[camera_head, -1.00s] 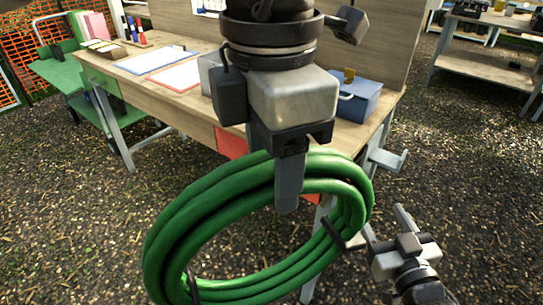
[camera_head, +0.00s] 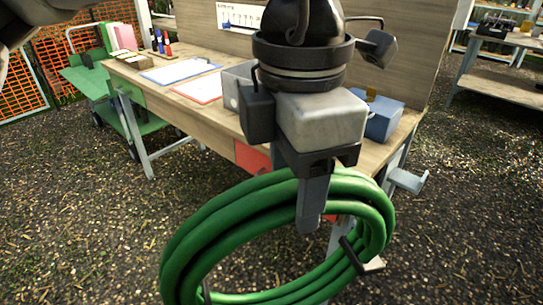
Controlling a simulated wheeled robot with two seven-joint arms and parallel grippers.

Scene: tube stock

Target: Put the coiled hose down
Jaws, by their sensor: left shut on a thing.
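The coiled green hose (camera_head: 215,238) hangs in my left gripper (camera_head: 313,205) in the head view. The gripper points down and is shut on the top of the coil, with one finger showing in front of it. The coil is tilted, its lower edge cut off by the bottom of the picture. Dark ties wrap it at the lower right and lower left. It hangs in front of the workbench, apart from the bench top as far as I can tell. My right gripper does not show.
The wooden workbench (camera_head: 200,118) stands behind, holding two clipboards (camera_head: 178,72), a blue box (camera_head: 378,118) and a grey bin (camera_head: 232,92). A green cart (camera_head: 88,78) is at the left, another bench (camera_head: 492,75) at the far right. Gravelly ground (camera_head: 80,230) is open at left and right.

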